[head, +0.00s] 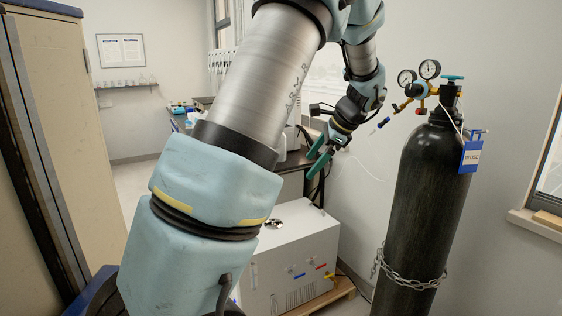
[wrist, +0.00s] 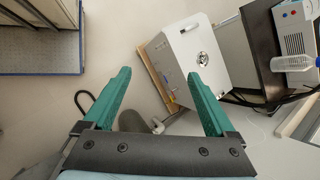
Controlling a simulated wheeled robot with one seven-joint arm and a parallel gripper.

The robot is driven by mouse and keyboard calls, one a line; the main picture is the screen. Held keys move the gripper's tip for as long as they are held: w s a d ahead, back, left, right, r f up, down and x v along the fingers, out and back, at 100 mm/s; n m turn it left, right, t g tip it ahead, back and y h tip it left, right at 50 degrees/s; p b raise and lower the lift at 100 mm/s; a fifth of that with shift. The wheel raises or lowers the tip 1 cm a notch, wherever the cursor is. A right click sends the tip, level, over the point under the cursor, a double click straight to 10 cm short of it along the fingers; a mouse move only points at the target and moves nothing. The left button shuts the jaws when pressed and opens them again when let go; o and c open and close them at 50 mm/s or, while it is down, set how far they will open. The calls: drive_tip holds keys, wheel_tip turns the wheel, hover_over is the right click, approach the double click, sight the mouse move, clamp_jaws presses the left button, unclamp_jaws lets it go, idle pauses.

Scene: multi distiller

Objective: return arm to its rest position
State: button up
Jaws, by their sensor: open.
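My arm crosses the head view from the bottom left to the top, then bends down on the right. My gripper (head: 319,160) hangs at its end, in front of the bench and left of the gas cylinder. In the wrist view my gripper (wrist: 158,88) shows two green fingers spread wide apart. It is open, with nothing between the fingers but the floor and the edge of the white box beyond.
A tall black gas cylinder (head: 428,200) with gauges and a chain stands at the right. A white box unit (head: 290,260) sits low on a wooden base; it also shows in the wrist view (wrist: 190,55). A beige cabinet (head: 75,120) stands at the left. A dark bench (wrist: 250,50) holds equipment.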

drive_tip(key=s+a+f+n+g+h, duration=0.1)
drive_tip(key=s+a+f+n+h, duration=0.1)
drive_tip(key=s+a+f+n, duration=0.2)
drive_tip(key=s+a+f+n+g+h, duration=0.1)
drive_tip(key=s+a+f+n+h, duration=0.2)
drive_tip(key=s+a+n, duration=0.8)
drive_tip(key=s+f+n, duration=0.1)
drive_tip(key=s, duration=0.4)
drive_tip(key=shift+s+a+n+h, duration=0.2)
drive_tip(key=shift+a+n+h, duration=0.1)
drive_tip(key=shift+n, duration=0.1)
